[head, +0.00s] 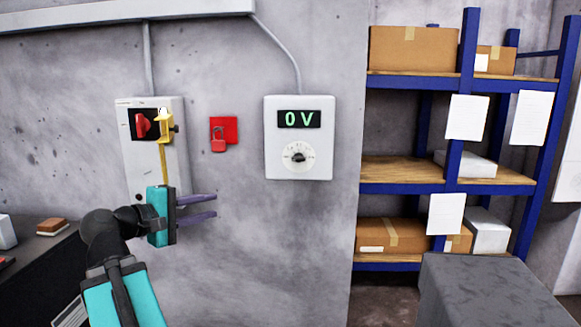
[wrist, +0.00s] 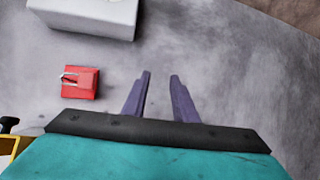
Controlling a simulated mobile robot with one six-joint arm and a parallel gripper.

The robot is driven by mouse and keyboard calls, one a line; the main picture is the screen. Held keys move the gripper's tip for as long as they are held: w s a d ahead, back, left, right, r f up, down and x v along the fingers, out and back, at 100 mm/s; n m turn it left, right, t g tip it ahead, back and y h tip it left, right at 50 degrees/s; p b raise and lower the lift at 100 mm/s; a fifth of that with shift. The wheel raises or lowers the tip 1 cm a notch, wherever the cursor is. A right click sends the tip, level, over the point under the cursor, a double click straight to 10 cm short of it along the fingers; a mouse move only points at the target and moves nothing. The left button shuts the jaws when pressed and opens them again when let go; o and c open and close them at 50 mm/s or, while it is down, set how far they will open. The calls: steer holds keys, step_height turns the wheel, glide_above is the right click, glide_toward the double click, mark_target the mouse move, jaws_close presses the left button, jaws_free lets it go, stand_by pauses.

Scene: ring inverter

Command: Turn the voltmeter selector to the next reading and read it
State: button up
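The voltmeter (head: 317,160) is a pale box on the grey wall, and its green display (head: 299,119) reads "0 V". Its selector (head: 298,157) is a round white dial with a dark knob below the display; the mark it points to is too small to read. In the wrist view part of a pale box, likely the voltmeter (wrist: 85,15), shows at the upper left, without its front face. My gripper (head: 215,206) is open and empty, below and left of the voltmeter and apart from it. Its two purple fingers also show apart in the wrist view (wrist: 160,76).
A switch box (head: 180,180) with a red handle and yellow bracket is on the wall behind my gripper. A red padlock (head: 218,143) hangs on a red plate between the boxes. Blue shelving (head: 465,90) stands right, a grey block (head: 485,290) in front.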

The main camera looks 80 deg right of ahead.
mark_target(295, 158)
steer(key=s+a+r+m+g+b, duration=0.1)
steer(key=s+a+r+m+g, duration=0.1)
steer(key=s+r, duration=0.8)
steer(key=shift+s+a+r+m+g, duration=0.4)
steer(key=shift+s+m+g, duration=0.2)
steer(key=shift+s+g, duration=0.3)
steer(key=shift+d, duration=0.15)
steer(key=shift+b+x, duration=0.8)
steer(key=shift+x, duration=5.95)
steer(key=shift+s, duration=0.1)
jaws_close()
steer(key=shift+r, duration=0.1)
